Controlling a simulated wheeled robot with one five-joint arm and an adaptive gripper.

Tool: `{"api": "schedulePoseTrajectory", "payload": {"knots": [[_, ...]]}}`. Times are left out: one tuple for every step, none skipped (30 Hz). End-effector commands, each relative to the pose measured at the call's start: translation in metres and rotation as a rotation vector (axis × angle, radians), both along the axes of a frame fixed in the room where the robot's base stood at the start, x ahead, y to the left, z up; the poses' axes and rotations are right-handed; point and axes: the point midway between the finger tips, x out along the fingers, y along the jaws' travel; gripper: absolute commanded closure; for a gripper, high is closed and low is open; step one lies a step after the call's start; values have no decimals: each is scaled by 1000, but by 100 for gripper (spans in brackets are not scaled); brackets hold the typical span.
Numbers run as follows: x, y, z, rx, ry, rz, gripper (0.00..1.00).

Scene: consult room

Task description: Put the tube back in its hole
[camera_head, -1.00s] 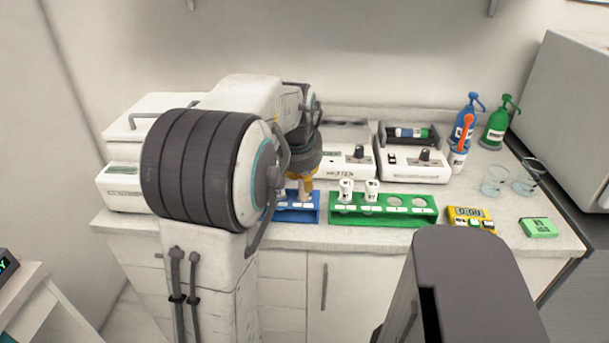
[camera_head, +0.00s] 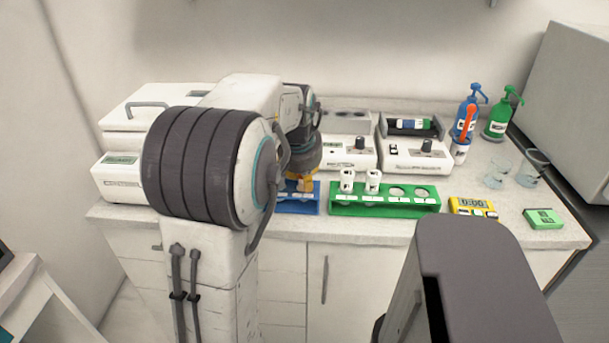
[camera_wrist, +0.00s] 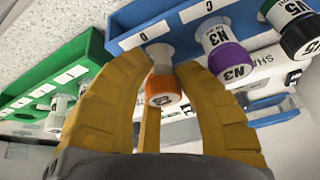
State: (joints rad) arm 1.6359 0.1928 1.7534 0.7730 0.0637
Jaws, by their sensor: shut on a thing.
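The orange-capped tube (camera_wrist: 162,88) shows in the wrist view with its cap between my gripper's yellow fingers (camera_wrist: 164,68). My gripper is shut on it. Its clear body meets the labelled top of the blue rack (camera_wrist: 125,42); how deep it sits in a hole I cannot tell. In the head view my gripper (camera_head: 301,181) is low over the blue rack (camera_head: 298,208), and the tube is mostly hidden there.
The green rack (camera_head: 385,211) stands just right of the blue one, with two white-capped tubes (camera_head: 360,182) and empty holes. White devices (camera_head: 415,156) stand behind. A yellow timer (camera_head: 472,207), a green box (camera_head: 543,218) and glass beakers (camera_head: 515,172) are at right.

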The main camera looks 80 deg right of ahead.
Motion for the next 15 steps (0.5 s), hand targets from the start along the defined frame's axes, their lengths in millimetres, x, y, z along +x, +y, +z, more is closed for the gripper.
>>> {"api": "schedulePoseTrajectory", "payload": {"knots": [[0,0,0,0,0,0,99],[0,0,0,0,0,0,99],[0,0,0,0,0,0,99],[0,0,0,0,0,0,99],[0,0,0,0,0,0,99],[0,0,0,0,0,0,99],[0,0,0,0,0,0,71],[0,0,0,0,0,0,68],[0,0,0,0,0,0,65],[0,0,0,0,0,0,62],[0,0,0,0,0,0,60],[0,0,0,0,0,0,56],[0,0,0,0,0,0,53],[0,0,0,0,0,0,51],[0,0,0,0,0,0,47]]}}
